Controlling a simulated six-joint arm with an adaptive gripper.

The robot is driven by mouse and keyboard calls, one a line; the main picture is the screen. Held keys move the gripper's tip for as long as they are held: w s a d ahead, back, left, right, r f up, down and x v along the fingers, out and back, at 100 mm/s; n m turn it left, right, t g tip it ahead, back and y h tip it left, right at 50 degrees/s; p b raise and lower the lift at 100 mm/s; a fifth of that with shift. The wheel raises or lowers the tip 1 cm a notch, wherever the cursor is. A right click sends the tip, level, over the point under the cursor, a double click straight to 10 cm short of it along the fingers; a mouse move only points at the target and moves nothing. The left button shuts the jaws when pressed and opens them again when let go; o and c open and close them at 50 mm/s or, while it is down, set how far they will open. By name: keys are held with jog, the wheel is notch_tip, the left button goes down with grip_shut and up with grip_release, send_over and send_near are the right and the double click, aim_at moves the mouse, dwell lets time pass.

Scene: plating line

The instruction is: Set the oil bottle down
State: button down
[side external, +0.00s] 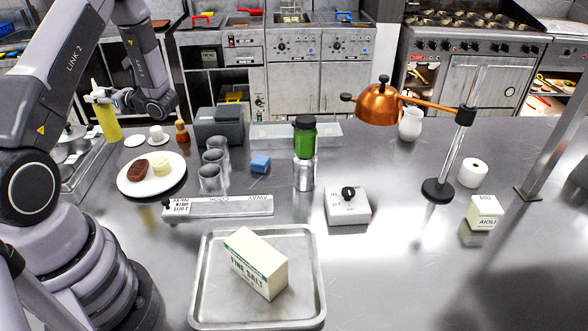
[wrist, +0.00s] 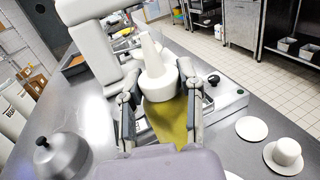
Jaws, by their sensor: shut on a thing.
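The oil bottle (side external: 107,122), yellow-green with a white spout, is at the far left in the side view. My gripper (side external: 112,97) is shut on its upper part. In the wrist view, my gripper (wrist: 160,92) has a finger on either side of the bottle (wrist: 170,122), with its white cap and spout between and beyond them. The bottle looks roughly upright. Its base is hidden in the wrist view, and I cannot tell whether it touches the surface below.
A white saucer (wrist: 252,128) and white cup (wrist: 285,153) stand right of the bottle. A metal dome (wrist: 63,158) with a black knob is left. A plate (side external: 152,187) with food, glasses (side external: 211,180) and a metal tray (side external: 205,290) holding a salt box (side external: 257,265) are nearer.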

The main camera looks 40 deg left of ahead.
jog(key=w+a+f+m+t, duration=0.1)
jog(key=w+a+f, duration=0.3)
jog(key=a+f, duration=0.2)
jog(key=w+a+f+m+t+y, duration=0.1)
jog(key=w+a+f, duration=0.4)
jog(key=a, duration=0.5)
jog(key=shift+w+f+t, duration=0.25)
jog(key=shift+f+t, duration=0.4)
jog(key=shift+t, duration=0.15)
jog(key=shift+f, duration=0.1)
jog(key=c, duration=0.7)
grip_release()
